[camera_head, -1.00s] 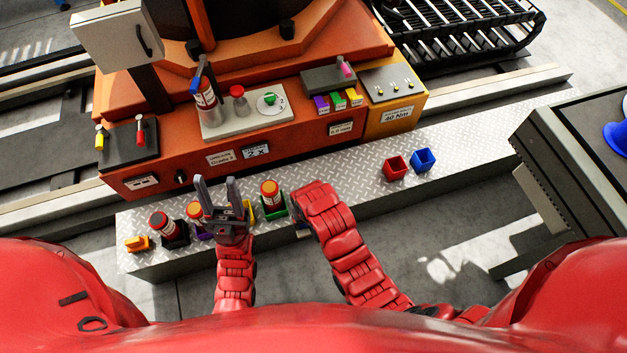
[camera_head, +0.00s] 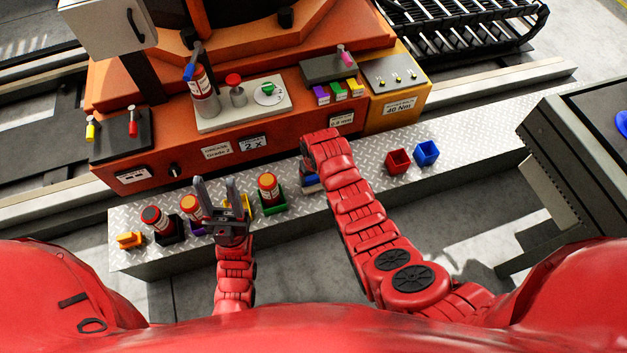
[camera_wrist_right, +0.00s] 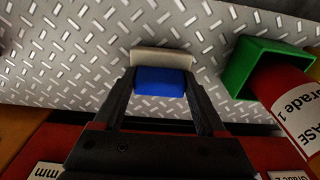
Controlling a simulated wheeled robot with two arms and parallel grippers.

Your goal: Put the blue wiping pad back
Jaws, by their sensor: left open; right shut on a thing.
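The blue wiping pad (camera_wrist_right: 160,82), with a beige strip along one side, is between the fingers of my right gripper (camera_wrist_right: 160,95) in the right wrist view. The gripper is shut on it, over the metal tread plate. In the head view a bit of the pad (camera_head: 311,180) shows just below my right wrist, which hides the fingers. I cannot tell whether the pad touches the plate.
Red (camera_head: 398,162) and blue (camera_head: 427,152) boxes stand to the right. The orange machine (camera_head: 240,150) rises behind. Bare tread plate (camera_head: 465,143) lies at the right.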

